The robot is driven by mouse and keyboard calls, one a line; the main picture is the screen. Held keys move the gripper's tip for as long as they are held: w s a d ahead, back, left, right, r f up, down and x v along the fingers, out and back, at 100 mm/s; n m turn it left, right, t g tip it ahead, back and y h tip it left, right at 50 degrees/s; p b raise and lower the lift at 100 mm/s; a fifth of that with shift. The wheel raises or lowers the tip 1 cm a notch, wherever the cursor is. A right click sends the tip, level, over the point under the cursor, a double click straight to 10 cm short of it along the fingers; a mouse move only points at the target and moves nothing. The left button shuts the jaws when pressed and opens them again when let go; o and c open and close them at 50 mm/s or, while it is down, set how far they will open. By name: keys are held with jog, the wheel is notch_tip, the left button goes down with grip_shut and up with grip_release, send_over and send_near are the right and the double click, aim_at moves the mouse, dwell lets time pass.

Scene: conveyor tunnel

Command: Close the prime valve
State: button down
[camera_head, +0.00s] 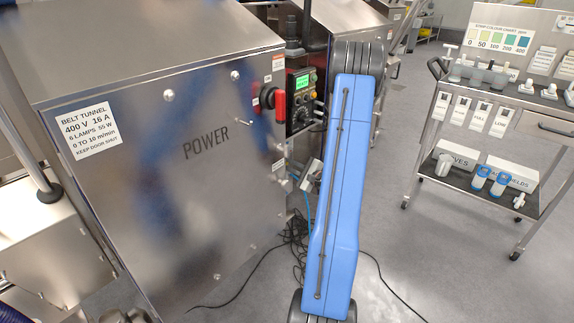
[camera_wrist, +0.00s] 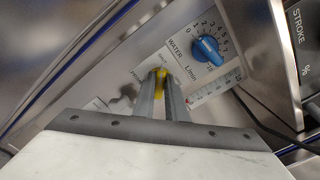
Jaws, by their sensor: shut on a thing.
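In the wrist view, my gripper (camera_wrist: 161,88) reaches to a steel panel, its two grey fingers shut around a small yellow handle (camera_wrist: 161,73). The handle stands out from the panel, below and left of the blue water knob (camera_wrist: 208,49), and appears to be the prime valve's. The small lettering beside it is too blurred to read surely. The fingers hide part of the handle and its base. In the head view, my blue arm covers the panel region, and the yellow handle does not show.
A scale strip (camera_wrist: 215,85) is just right of my fingers, and a box marked STROKE (camera_wrist: 303,40) lies at the far right. In the head view are the steel POWER cabinet (camera_head: 150,190), a red handle (camera_head: 280,105), a control box (camera_head: 303,95), floor cables (camera_head: 290,245) and a trolley (camera_head: 490,100).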

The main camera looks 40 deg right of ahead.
jog(key=c, duration=1.8)
grip_release()
jog(key=shift+s, duration=0.1)
jog(key=s+d, duration=0.1)
jog(key=s, duration=1.6)
jog(key=shift+s+d, duration=0.15)
